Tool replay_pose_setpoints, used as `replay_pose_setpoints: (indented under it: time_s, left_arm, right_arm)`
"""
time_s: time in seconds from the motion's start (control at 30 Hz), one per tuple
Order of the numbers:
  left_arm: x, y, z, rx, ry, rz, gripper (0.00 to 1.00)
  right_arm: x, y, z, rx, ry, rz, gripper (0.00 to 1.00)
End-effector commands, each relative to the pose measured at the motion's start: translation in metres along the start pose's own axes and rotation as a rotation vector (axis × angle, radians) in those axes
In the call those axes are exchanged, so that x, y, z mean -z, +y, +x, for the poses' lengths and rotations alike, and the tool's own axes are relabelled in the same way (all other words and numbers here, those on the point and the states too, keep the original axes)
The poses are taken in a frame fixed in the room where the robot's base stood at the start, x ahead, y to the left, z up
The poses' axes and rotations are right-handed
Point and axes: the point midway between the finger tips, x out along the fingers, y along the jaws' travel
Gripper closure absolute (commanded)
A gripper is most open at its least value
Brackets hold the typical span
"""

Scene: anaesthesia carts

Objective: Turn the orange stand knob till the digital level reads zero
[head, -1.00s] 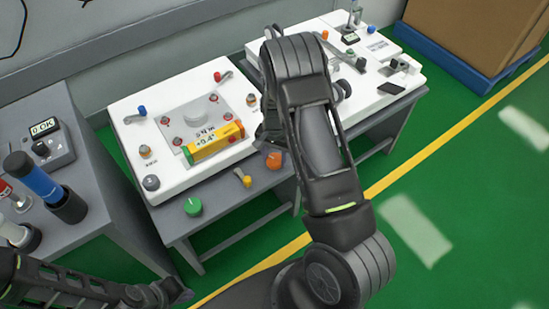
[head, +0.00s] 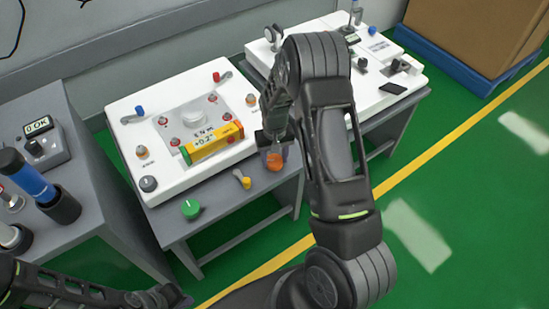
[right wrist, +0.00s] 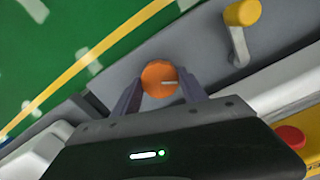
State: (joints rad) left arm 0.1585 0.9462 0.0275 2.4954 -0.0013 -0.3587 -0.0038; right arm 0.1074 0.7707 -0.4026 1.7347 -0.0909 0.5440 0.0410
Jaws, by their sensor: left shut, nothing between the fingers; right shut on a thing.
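The orange stand knob (head: 275,161) is at the right front of the near stand. In the right wrist view the round orange knob (right wrist: 159,78), with a pale mark on its face, sits between my two fingers. My right gripper (head: 273,149) is shut on it and partly hides it in the head view. The yellow digital level (head: 214,143) lies on the plate of the white stand, and its display reads +0.2°. My left gripper (head: 172,297) is shut and empty at the bottom left, away from the stands.
A green knob (head: 190,208) and a yellow crank (head: 242,180) are on the stand's front. A grey cart (head: 110,205) with a blue cylinder (head: 38,182) and a small display device (head: 40,146) stands at left. A second white stand (head: 395,101) is behind my right arm.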

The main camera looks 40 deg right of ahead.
Motion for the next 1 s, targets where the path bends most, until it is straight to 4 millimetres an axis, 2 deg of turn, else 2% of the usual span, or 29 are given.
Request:
replay_pose_setpoints:
  time_s: [0.33,0.37,0.6,0.87,1.0]
  left_arm:
    - [0.0000,0.0000,0.0000,0.000,0.000,0.000,1.00]
    - [0.0000,0.0000,0.0000,0.000,0.000,0.000,1.00]
    - [0.0000,0.0000,0.0000,0.000,0.000,0.000,1.00]
    - [0.0000,0.0000,0.0000,0.000,0.000,0.000,1.00]
    - [0.0000,0.0003,-0.0008,0.000,0.000,0.000,1.00]
  right_arm:
    - [-0.0001,0.0001,-0.0002,0.000,0.000,-0.003,0.91]
    - [-0.0001,0.0001,-0.0002,0.000,0.000,-0.003,0.49]
    - [0.0000,0.0000,-0.0001,0.000,0.000,-0.003,0.30]
    - [-0.0001,0.0000,-0.0003,0.000,0.000,-0.002,0.28]
    - [0.0004,-0.0001,-0.0067,0.000,0.001,-0.003,0.28]
